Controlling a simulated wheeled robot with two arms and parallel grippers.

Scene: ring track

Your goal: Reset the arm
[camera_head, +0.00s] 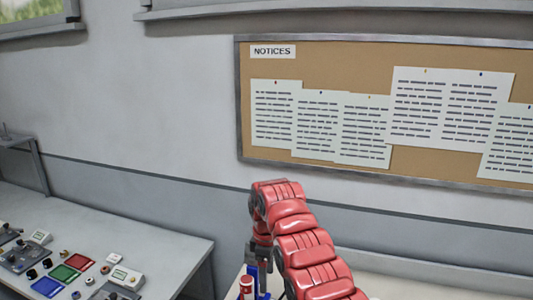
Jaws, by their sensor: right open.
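My right arm, red and segmented, rises from the bottom edge and bends over near the middle of the picture. My right gripper (257,280) hangs below the bend of the arm, small and partly hidden by it. It is open, and I see nothing held in it. My left gripper is not in view.
A grey bench (150,240) at left holds a control panel with a red pad (79,262), a green pad (64,273) and a blue pad (47,287). A small red-and-white cylinder (246,286) is beside my right gripper. A noticeboard (330,66) hangs on the wall.

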